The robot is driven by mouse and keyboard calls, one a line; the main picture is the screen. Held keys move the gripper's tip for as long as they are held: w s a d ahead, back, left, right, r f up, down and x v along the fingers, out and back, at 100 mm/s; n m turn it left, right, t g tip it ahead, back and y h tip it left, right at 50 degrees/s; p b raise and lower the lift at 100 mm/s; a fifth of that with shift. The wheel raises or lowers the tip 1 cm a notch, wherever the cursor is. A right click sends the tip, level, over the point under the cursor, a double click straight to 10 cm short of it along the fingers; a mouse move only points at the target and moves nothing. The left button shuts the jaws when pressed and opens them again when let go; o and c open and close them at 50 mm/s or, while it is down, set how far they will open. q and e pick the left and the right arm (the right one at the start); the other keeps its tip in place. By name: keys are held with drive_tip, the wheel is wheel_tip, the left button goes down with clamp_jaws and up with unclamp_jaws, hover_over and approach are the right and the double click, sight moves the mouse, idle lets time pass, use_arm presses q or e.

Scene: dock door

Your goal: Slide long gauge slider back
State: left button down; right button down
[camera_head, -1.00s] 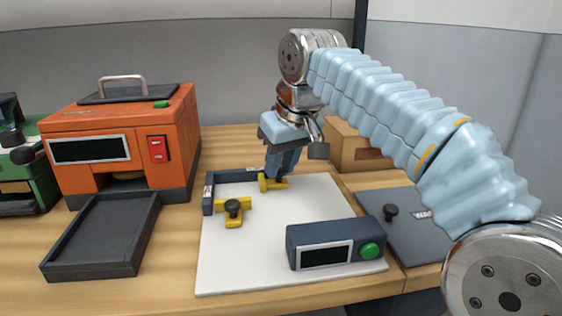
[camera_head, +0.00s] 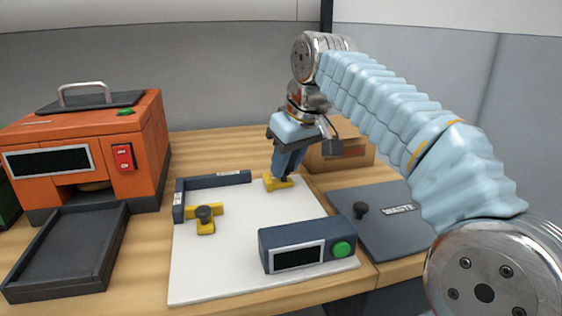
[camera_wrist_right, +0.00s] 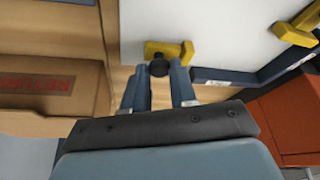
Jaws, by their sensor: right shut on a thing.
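A yellow slider (camera_head: 271,185) with a black knob (camera_wrist_right: 159,67) is at the back right of the white board (camera_head: 215,275), to the right of the end of the dark back rail (camera_head: 225,180). My right gripper (camera_head: 281,178) is above it. In the right wrist view the right gripper (camera_wrist_right: 160,74) is shut on the knob, with the yellow slider (camera_wrist_right: 172,48) just beyond the fingertips. A second yellow slider (camera_head: 206,227) with a black knob stands near the short left rail (camera_head: 178,203). My left gripper is not in view.
A dark blue box with a green button (camera_head: 300,245) stands at the board's front right. An orange machine (camera_head: 150,140) and dark tray (camera_head: 60,270) stand left. A grey waste lid (camera_head: 385,235) lies right; a cardboard box (camera_head: 350,160) stands behind it.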

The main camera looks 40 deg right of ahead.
drive_tip(key=c, duration=0.9)
unclamp_jaws()
drive_tip(key=shift+s+d, duration=0.1)
drive_tip(key=shift+d, duration=0.1)
drive_tip(key=p+v, duration=0.2)
drive_tip(key=v, duration=1.1)
drive_tip(key=shift+s+r, duration=0.15)
drive_tip(key=shift+r, duration=0.2)
drive_tip(key=shift+a, duration=0.1)
